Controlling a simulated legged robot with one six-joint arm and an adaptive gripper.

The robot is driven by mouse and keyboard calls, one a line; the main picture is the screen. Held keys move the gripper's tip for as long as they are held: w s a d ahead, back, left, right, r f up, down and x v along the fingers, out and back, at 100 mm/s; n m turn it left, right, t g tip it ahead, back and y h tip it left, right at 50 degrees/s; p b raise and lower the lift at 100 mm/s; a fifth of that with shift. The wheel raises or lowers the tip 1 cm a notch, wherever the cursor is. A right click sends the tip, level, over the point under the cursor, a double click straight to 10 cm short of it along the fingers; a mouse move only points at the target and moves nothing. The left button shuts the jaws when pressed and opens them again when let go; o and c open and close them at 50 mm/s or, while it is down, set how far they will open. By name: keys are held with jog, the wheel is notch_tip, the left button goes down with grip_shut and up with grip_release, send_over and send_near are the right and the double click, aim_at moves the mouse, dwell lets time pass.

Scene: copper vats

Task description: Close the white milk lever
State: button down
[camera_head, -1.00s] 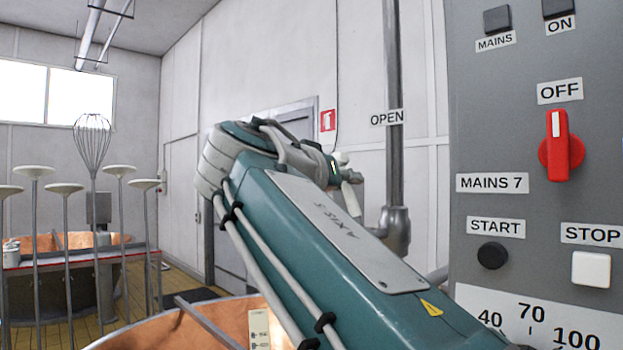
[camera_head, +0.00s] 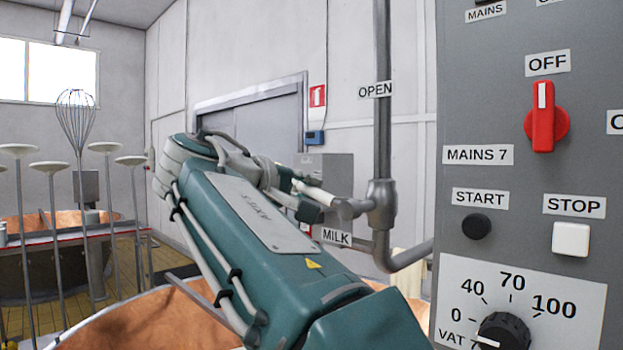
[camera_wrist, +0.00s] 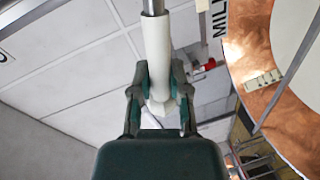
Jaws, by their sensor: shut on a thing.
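The white milk lever (camera_head: 316,194) sticks out to the left from a grey valve on the pipe (camera_head: 381,205). It lies near horizontal, its free end slightly raised, in the head view. My gripper (camera_head: 287,192) is at its free end, partly hidden by my arm. In the wrist view the white lever (camera_wrist: 157,45) runs up from between the fingers of my gripper (camera_wrist: 159,85), which are shut on its end.
A grey control panel (camera_head: 510,110) with a red switch (camera_head: 545,118) stands close on the right. A copper vat (camera_head: 150,318) lies below my arm. A whisk (camera_head: 75,115) and several white-topped rods stand at the left.

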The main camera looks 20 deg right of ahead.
jog(key=shift+w+a+f+n+g, duration=0.1)
jog(key=shift+w+f+n+g, duration=0.1)
jog(key=shift+f+n, duration=0.45)
jog(key=shift+w+f+n+g, duration=0.1)
jog(key=shift+f+n+g, duration=0.1)
jog(key=shift+f+n, duration=0.45)
jog(key=c, duration=0.6)
grip_release()
jog(key=shift+r, duration=0.1)
jog(key=v, duration=1.2)
jog(key=shift+w+a+f, duration=0.1)
jog(key=shift+a+f, duration=0.05)
jog(key=shift+f, duration=0.05)
